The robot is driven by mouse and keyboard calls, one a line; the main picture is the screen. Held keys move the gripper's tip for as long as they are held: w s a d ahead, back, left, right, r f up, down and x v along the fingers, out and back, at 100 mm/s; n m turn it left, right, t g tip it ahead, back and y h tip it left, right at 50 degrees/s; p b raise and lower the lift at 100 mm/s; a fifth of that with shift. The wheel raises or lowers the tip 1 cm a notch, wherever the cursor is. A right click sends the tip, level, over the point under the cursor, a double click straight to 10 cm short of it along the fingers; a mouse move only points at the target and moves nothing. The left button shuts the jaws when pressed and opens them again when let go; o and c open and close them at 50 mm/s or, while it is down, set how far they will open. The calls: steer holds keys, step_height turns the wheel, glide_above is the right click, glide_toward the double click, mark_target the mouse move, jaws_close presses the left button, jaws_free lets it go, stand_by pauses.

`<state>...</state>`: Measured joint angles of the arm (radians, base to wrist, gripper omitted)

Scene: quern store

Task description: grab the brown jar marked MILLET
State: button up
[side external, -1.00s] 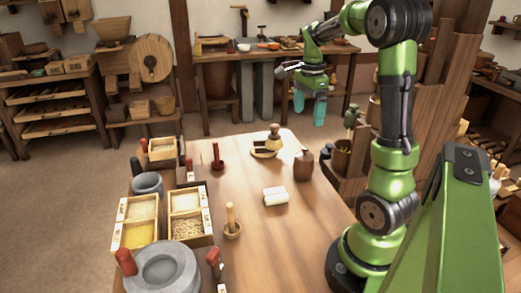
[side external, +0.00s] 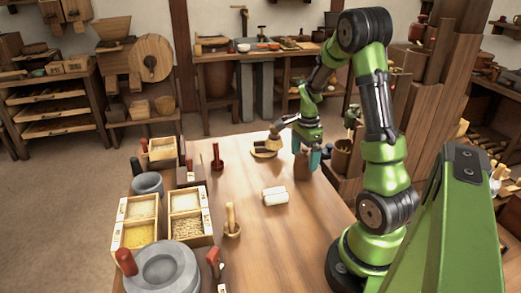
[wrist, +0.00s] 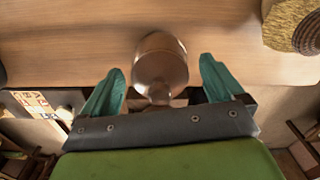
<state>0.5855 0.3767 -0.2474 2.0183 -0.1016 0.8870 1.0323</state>
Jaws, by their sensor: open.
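The brown jar (side external: 302,170) stands upright near the far right edge of the table, its upper part hidden by my gripper. No MILLET marking is readable on it. In the wrist view the rounded brown jar (wrist: 160,58) shows from above, between my two teal fingers and partly past their tips. My gripper (side external: 312,160) is open and points down over the jar. In the wrist view its fingers (wrist: 161,68) stand apart, with a gap visible on each side of the jar.
A white roll (side external: 275,196) lies nearer on the table.

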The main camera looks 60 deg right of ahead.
steer(key=shift+f, duration=0.5)
steer(key=c, duration=1.2)
steer(key=shift+c, duration=0.6)
steer(key=shift+r, duration=0.15)
